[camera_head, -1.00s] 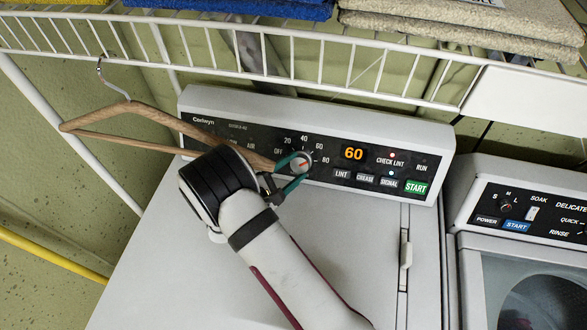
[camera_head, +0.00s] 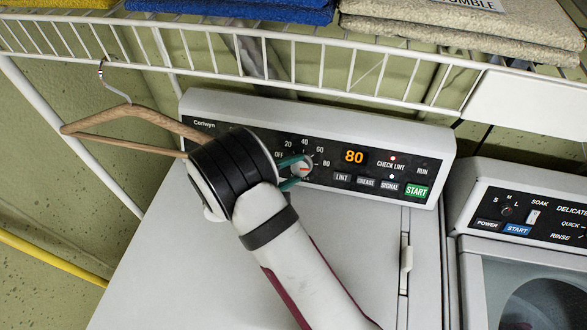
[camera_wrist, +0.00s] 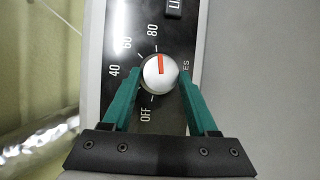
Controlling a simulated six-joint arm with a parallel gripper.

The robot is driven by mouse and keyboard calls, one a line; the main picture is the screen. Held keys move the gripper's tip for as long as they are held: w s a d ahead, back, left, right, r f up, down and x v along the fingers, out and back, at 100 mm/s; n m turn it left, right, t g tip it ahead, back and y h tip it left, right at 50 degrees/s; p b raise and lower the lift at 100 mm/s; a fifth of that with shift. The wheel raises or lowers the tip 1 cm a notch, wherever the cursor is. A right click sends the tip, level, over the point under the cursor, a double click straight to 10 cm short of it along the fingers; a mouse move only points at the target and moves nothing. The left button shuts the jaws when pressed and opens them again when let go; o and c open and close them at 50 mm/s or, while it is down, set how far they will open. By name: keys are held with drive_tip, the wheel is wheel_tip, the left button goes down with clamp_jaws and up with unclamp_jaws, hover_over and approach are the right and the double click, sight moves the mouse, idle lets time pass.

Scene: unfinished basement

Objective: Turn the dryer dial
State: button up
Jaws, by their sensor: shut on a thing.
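The dryer (camera_head: 240,225) has a black control panel with a round silver dial (camera_head: 302,170). In the wrist view the dial (camera_wrist: 159,73) shows a red pointer line aimed toward the 80 mark. Marks OFF, 40, 60 and 80 show around it. The orange display (camera_head: 353,156) reads 80. My gripper (camera_head: 296,172) has green fingers, shut on the dial from both sides; they also show in the wrist view (camera_wrist: 159,80). My wrist covers the left part of the panel.
A wooden hanger (camera_head: 125,120) hangs from the white wire shelf (camera_head: 290,60) above, left of my wrist. Folded towels (camera_head: 450,22) lie on the shelf. A washer (camera_head: 520,225) stands to the right.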

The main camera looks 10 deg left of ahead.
idle(0.3)
drive_tip(key=o, duration=1.4)
drive_tip(key=shift+c, duration=0.2)
drive_tip(key=v, duration=1.5)
drive_tip(key=shift+s+a+r, duration=0.15)
drive_tip(key=shift+s+r, duration=0.05)
drive_tip(key=shift+s, duration=0.1)
